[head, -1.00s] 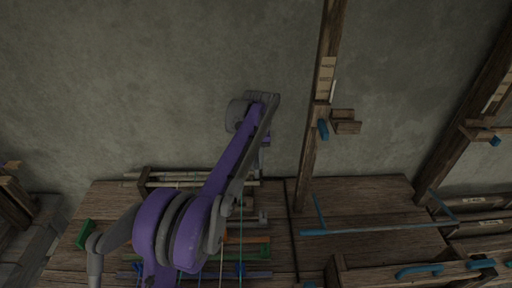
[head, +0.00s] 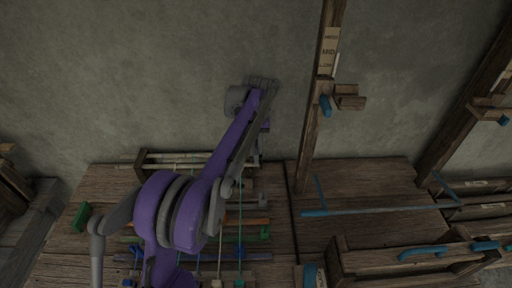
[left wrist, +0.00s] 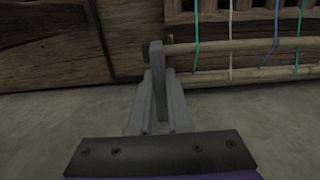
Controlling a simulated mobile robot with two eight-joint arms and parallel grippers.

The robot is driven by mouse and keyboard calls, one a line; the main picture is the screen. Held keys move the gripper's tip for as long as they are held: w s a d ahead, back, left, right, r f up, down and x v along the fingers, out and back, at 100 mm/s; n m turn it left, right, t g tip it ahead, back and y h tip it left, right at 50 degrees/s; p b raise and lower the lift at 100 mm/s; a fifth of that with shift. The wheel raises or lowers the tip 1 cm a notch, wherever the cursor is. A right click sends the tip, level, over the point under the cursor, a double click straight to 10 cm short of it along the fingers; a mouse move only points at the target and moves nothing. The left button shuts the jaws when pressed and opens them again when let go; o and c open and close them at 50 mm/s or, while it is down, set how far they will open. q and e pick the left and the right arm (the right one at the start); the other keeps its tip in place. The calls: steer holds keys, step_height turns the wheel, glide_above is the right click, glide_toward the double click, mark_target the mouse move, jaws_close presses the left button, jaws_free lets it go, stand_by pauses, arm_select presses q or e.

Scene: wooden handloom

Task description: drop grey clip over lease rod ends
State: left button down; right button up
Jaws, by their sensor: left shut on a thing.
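In the left wrist view my left gripper (left wrist: 159,78) is shut on the grey clip (left wrist: 157,62), which stands upright between the fingers. The two pale lease rods show to the right, an upper rod (left wrist: 215,47) and a lower rod (left wrist: 215,78), with coloured threads crossing them. The clip's top appears beside the upper rod's left end; I cannot tell whether they touch. My right gripper is not in view.
A wooden table (head: 95,190) carries a green block (head: 81,216), a rack of pale sticks (head: 180,158) and coloured bars. A wooden post (head: 315,130) with a blue-tipped bracket rises right of my gripper. A blue-ended rod (head: 370,211) lies on the right.

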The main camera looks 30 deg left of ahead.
arm_select(q)
steer(key=shift+f+b, duration=0.8)
steer(key=shift+f, duration=0.9)
steer(key=c, duration=0.8)
jaws_free()
step_height(320, 180, up, 11)
steer(key=shift+f+p, duration=0.1)
steer(key=shift+p, duration=0.65)
